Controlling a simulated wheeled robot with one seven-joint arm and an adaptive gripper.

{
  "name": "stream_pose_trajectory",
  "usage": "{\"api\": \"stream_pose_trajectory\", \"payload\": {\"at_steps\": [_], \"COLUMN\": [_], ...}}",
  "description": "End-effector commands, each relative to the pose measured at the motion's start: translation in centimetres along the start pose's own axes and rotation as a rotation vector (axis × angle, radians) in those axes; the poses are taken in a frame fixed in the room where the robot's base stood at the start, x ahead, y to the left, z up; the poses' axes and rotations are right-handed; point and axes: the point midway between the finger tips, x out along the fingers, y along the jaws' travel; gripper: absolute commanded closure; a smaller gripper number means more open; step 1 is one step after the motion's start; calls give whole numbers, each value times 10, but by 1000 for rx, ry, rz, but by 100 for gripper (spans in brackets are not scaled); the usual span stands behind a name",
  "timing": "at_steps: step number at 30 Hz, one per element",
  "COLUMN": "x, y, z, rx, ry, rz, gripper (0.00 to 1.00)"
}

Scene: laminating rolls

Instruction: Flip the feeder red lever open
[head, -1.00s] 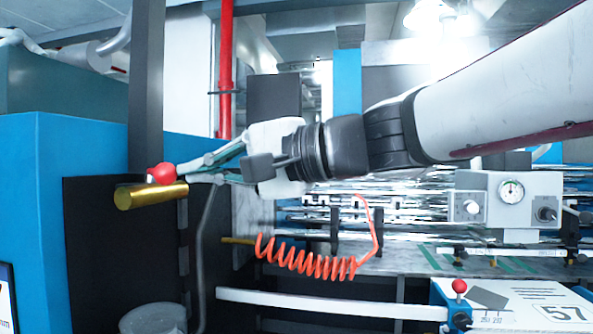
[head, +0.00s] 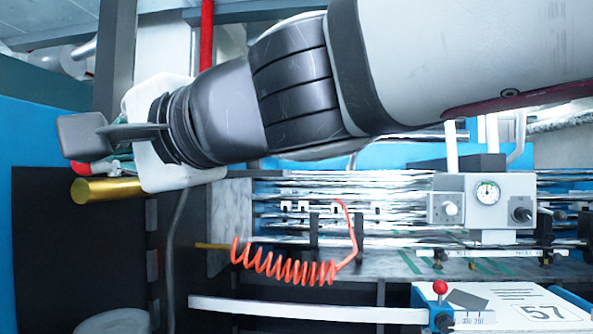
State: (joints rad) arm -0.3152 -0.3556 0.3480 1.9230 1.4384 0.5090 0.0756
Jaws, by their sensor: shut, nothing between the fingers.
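A red knob (head: 80,168) shows at the far left, just above the end of a brass cylinder (head: 95,190). Most of this knob is hidden behind my gripper (head: 98,167). My gripper is shut, with nothing held, and its fingertips are at or very near the red knob; I cannot tell whether they touch. My wrist covers the rest of the fingers. A second red ball knob (head: 440,287) stands upright on a short stem on the blue unit marked 57 at the lower right, well away from my gripper.
An orange coiled hose (head: 285,268) hangs in the middle, before shiny rollers (head: 350,190). A grey box with a gauge (head: 487,200) stands at right. A white bar (head: 300,309) crosses low. A dark panel (head: 75,250) lies below the brass cylinder.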

Motion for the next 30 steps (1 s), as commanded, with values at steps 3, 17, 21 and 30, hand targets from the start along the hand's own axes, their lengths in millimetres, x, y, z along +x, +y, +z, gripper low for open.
{"api": "stream_pose_trajectory", "payload": {"at_steps": [3, 17, 21, 30], "x": [6, 21, 22, 23], "y": [-1, -7, -7, -8], "z": [10, 27, 28, 29], "rx": [-2, 0, 0, 0], "ry": [-3, -1, -1, -1], "rz": [-1, 0, 0, 0], "gripper": [100, 100, 100, 100]}}
